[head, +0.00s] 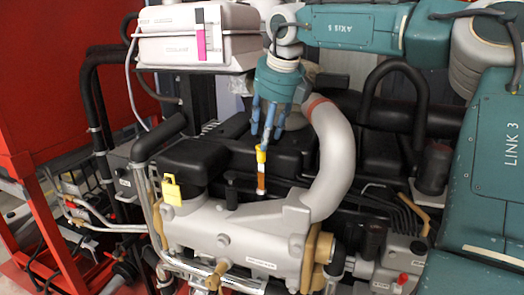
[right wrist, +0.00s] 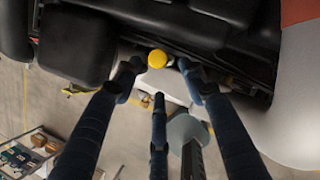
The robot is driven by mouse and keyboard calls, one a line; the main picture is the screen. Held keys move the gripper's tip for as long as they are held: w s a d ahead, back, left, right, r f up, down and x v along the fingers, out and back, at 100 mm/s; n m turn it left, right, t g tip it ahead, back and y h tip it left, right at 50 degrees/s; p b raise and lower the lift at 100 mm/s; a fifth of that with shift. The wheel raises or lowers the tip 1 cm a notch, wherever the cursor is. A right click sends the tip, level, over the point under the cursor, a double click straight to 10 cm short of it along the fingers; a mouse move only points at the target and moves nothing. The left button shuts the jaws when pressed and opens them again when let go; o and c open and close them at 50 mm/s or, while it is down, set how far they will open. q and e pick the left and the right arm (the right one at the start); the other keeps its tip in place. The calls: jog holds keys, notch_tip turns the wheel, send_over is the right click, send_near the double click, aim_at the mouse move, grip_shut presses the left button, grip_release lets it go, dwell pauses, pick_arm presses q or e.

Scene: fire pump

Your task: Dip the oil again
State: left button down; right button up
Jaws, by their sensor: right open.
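The dipstick has a yellow handle (head: 261,154) and an orange-brown lower part that stands nearly upright above the grey engine casing (head: 235,240). Its lower end meets the top of the casing; I cannot tell how deep it sits. My right gripper (head: 265,143) hangs straight above the handle with its blue fingers pointing down. In the right wrist view the round yellow handle top (right wrist: 157,58) lies between the tips of the open right gripper (right wrist: 159,78). Any contact is unclear. My left gripper is in neither view.
A thick silver pipe (head: 332,150) curves close to the right of the dipstick. A black cover (head: 193,160) and a yellow tag (head: 171,190) are at the left. A pale coolant box (head: 175,50) stands behind, and a red frame (head: 45,80) at far left.

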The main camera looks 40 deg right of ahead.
jog(key=x, duration=0.3)
jog(key=p+x, duration=0.1)
jog(key=x, duration=0.2)
jog(key=shift+w+d+f, duration=0.2)
jog(key=shift+w+d, duration=0.05)
jog(key=shift+w, duration=0.05)
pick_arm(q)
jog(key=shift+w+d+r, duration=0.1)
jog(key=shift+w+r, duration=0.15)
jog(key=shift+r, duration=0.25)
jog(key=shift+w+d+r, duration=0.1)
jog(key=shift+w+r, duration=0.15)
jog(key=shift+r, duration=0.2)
pick_arm(e)
jog(key=shift+a+f, duration=0.1)
jog(key=shift+f, duration=0.3)
jog(key=shift+w, duration=0.1)
jog(key=c, duration=0.8)
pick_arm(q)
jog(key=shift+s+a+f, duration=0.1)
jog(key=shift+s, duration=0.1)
pick_arm(e)
grip_shut()
